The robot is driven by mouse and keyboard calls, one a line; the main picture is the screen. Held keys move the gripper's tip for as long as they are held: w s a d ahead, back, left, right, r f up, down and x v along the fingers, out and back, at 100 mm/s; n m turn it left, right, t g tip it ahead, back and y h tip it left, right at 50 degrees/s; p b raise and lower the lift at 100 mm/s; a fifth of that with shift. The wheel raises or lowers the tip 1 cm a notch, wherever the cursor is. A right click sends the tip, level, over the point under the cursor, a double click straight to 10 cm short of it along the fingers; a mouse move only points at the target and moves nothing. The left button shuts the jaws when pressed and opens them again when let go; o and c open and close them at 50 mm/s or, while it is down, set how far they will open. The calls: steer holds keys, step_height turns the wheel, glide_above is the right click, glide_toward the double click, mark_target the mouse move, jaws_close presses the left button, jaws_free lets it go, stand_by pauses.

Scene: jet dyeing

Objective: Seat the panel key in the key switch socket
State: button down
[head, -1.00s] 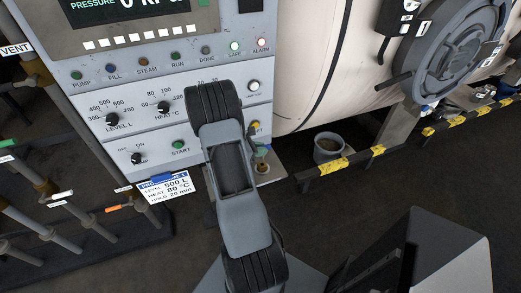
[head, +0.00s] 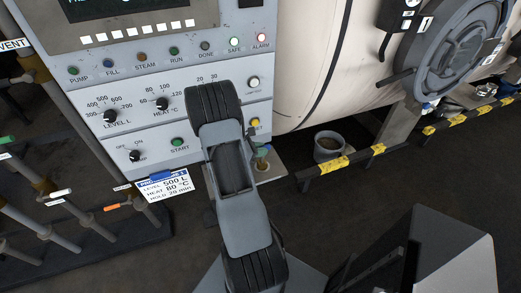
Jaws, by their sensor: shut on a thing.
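The control panel (head: 95,125) fills the upper left of the head view. A small black switch (head: 134,156) marked OFF and ON sits at its lower left; I take it for the key switch, but cannot make out a socket or a key in it. My arm crosses the middle of the view and covers part of the panel's right side. My gripper is hidden behind the arm. The panel key is not visible to me, so I cannot tell its position or tilt.
A START button (head: 178,142) and a settings card (head: 165,187) are near the switch. A small ledge (head: 270,172) holds a green-topped item. Pipes with valves (head: 40,225) stand left.

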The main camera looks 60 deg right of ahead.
steer(key=shift+f+b, duration=0.8)
steer(key=shift+f, duration=0.2)
steer(key=c, duration=1)
jaws_free()
steer(key=v, duration=1.4)
steer(key=shift+b, duration=0.3)
steer(key=shift+f, duration=0.1)
